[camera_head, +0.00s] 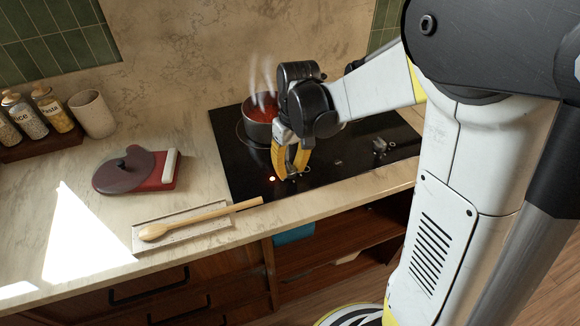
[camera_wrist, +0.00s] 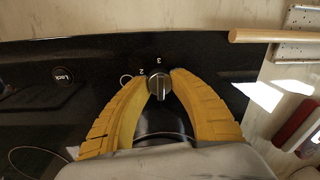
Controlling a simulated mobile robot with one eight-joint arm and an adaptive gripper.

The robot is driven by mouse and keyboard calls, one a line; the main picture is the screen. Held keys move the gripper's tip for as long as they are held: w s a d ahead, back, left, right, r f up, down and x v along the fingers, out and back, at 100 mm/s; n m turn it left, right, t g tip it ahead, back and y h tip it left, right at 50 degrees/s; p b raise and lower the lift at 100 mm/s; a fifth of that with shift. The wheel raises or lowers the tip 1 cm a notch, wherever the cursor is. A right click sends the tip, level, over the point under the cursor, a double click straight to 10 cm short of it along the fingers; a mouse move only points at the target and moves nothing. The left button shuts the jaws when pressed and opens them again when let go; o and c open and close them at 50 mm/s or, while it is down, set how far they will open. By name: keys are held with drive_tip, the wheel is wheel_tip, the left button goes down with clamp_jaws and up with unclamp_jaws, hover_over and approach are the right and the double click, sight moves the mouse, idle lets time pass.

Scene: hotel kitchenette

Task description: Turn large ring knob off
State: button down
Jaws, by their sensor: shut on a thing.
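A dark round knob with a metallic grip bar (camera_wrist: 159,88) sits on the black cooktop (camera_wrist: 225,62) in the wrist view, with the marks 2 and 3 beside it. My gripper (camera_wrist: 160,76) has its two yellow fingers closed on the knob's sides. In the head view my gripper (camera_head: 291,174) points down at the front edge of the cooktop (camera_head: 240,172), and its fingers mostly hide the knob. A small red-orange light glows just left of the fingers.
A steaming pot of red sauce (camera_head: 258,130) stands on the cooktop behind my gripper. A wooden spoon (camera_head: 200,219) on a rest lies front left.

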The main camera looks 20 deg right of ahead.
sight(293, 168)
idle(0.4)
drive_tip(key=c, duration=1)
unclamp_jaws()
drive_tip(key=shift+c, duration=0.2)
wheel_tip(293, 168, up, 12)
drive_tip(key=shift+d, duration=0.45)
drive_tip(key=s+m+t, duration=0.2)
drive_tip(key=s+t, duration=0.5)
drive_tip(key=s, duration=0.5)
drive_tip(key=shift+s+a+f+h, duration=0.2)
drive_tip(key=shift+s+a+h, duration=0.2)
drive_tip(key=shift+a, duration=0.05)
